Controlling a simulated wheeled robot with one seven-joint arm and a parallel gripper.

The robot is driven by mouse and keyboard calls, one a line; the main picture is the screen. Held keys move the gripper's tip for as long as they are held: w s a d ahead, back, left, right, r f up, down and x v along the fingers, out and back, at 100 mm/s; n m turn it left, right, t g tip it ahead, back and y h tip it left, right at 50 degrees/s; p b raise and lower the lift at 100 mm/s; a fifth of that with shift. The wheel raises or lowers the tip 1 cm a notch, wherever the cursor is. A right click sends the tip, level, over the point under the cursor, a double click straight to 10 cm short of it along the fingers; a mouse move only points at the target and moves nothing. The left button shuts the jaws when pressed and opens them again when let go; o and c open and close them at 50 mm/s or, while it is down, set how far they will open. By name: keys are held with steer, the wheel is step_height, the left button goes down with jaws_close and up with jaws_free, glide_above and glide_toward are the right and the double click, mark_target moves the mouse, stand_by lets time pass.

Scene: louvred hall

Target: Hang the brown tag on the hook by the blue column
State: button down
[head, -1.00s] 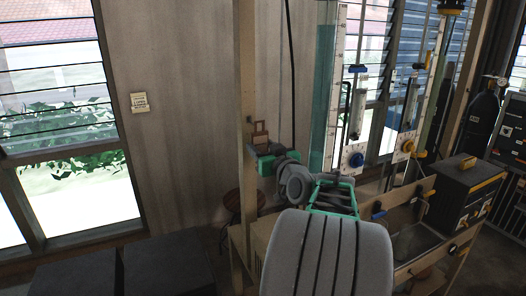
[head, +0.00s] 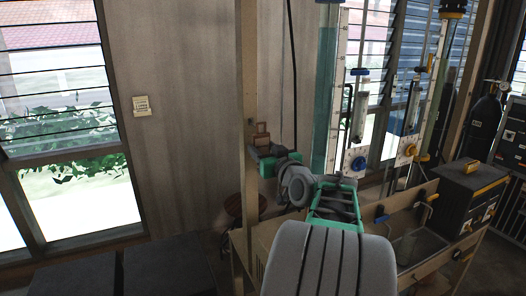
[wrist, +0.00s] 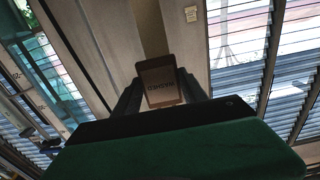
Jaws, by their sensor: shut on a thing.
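The brown tag (head: 262,129) stands upright in the jaws of my gripper (head: 261,147), left of the apparatus and in front of the pale wooden post. In the wrist view the tag (wrist: 160,80) shows its flat face with dark lettering, between the two dark fingers. A tall tube of blue-green liquid (head: 326,100) stands to the right of my gripper, well apart from the tag. A smaller column with a blue cap (head: 359,72) and blue knob (head: 358,163) is right of it.
The wooden post (head: 250,90) rises close behind my gripper. A yellow-knobbed column (head: 408,150) and a dark box (head: 470,190) stand at the right. A round stool (head: 232,207) and dark blocks (head: 165,270) are low on the left.

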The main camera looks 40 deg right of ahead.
mark_target(256, 145)
steer(key=shift+w, duration=0.1)
steer(key=shift+x, duration=2.65)
steer(key=shift+f+b, duration=0.15)
steer(key=shift+b, duration=0.5)
steer(key=shift+f+b, duration=0.35)
steer(key=shift+b, duration=0.25)
steer(key=shift+f+b, duration=0.25)
steer(key=shift+b, duration=0.15)
